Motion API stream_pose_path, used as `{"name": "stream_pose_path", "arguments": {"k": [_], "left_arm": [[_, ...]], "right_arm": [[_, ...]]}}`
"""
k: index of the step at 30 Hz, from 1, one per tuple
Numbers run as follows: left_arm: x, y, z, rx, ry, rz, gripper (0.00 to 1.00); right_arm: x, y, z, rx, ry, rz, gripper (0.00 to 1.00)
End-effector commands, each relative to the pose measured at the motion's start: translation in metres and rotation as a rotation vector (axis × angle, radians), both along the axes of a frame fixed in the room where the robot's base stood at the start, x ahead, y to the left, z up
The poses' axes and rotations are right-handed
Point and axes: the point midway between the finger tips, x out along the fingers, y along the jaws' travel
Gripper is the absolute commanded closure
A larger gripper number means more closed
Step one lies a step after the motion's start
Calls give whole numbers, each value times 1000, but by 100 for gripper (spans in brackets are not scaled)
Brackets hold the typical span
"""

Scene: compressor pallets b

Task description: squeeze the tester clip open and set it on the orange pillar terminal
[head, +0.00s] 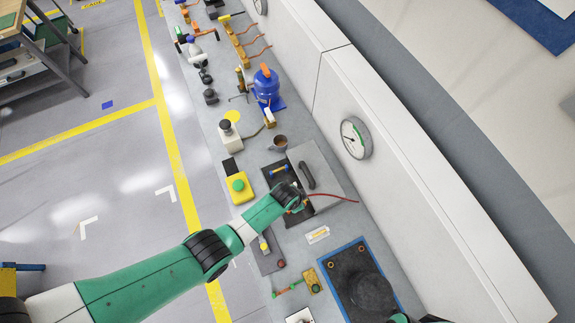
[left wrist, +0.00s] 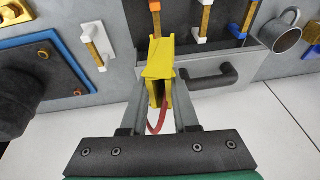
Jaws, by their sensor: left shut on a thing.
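My left gripper (left wrist: 159,112) is shut on the yellow tester clip (left wrist: 159,72), with a finger on each side. A red lead (left wrist: 157,126) hangs from the clip; it also shows in the head view (head: 335,197). The orange pillar terminal (left wrist: 155,6), orange-topped with a brass post, stands just beyond the clip's far end in the left wrist view. I cannot tell whether they touch or whether the clip's jaws are parted. In the head view my left gripper (head: 298,204) is over the dark terminal board (head: 271,180), mostly hidden by its wrist.
A white pillar (left wrist: 203,22) and a blue-based pillar (left wrist: 241,30) stand right of the orange one. A grey case with a dark handle (left wrist: 208,79) lies close by. A metal mug (left wrist: 287,32) stands right. A blue-edged mat (left wrist: 48,35) lies left.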

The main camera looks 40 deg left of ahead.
Motion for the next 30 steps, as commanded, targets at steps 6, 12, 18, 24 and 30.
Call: {"name": "stream_pose_path", "arguments": {"k": [6, 12, 18, 24, 30], "left_arm": [[0, 1, 0, 1, -1, 2, 100], [0, 2, -7, 13, -8, 3, 100], [0, 2, -27, 13, -8, 3, 100], [0, 2, -50, 12, -7, 3, 100], [0, 2, -61, 13, -7, 3, 100]], "right_arm": [[0, 0, 0, 0, 0, 0, 54], [0, 0, -7, 0, 0, 0, 54], [0, 0, -27, 0, 0, 0, 54], [0, 0, -50, 0, 0, 0, 54], [0, 0, -60, 0, 0, 0, 54]]}}
